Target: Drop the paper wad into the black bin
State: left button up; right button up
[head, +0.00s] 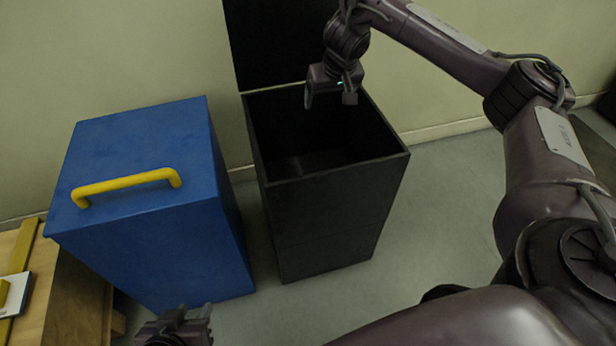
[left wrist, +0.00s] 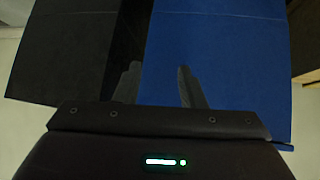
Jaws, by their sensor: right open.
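The black bin (head: 330,215) stands open against the wall, its lid (head: 275,40) raised upright at the back. My right gripper (head: 330,98) hangs over the back part of the bin's opening, its fingers apart with nothing seen between them. I cannot make out the paper wad in either view; the bin's inside is dark, with only a faint lighter patch low down. My left gripper (head: 187,325) is low at the bottom edge, in front of the blue bin. In the left wrist view its fingers (left wrist: 160,85) are apart and empty; the black bin (left wrist: 60,50) is at left there.
A blue bin (head: 150,240) with a closed lid and yellow handle (head: 125,184) stands just left of the black bin, a narrow gap between them. A wooden surface (head: 30,260) is at the far left. Grey floor (head: 440,200) is clear right of the black bin.

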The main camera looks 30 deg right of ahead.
pick_arm(q)
jog(key=s+a+f+g+y+p, duration=0.2)
jog(key=s+a+g+p, duration=0.1)
jog(key=s+a+g, duration=0.1)
jog(key=shift+s+a+f+n, duration=0.3)
jog(key=shift+s+a+f, duration=0.1)
jog(key=shift+s, duration=0.15)
pick_arm(e)
jog(key=v, duration=0.5)
pick_arm(q)
jog(key=shift+s, duration=0.1)
pick_arm(e)
jog(key=shift+s, duration=0.1)
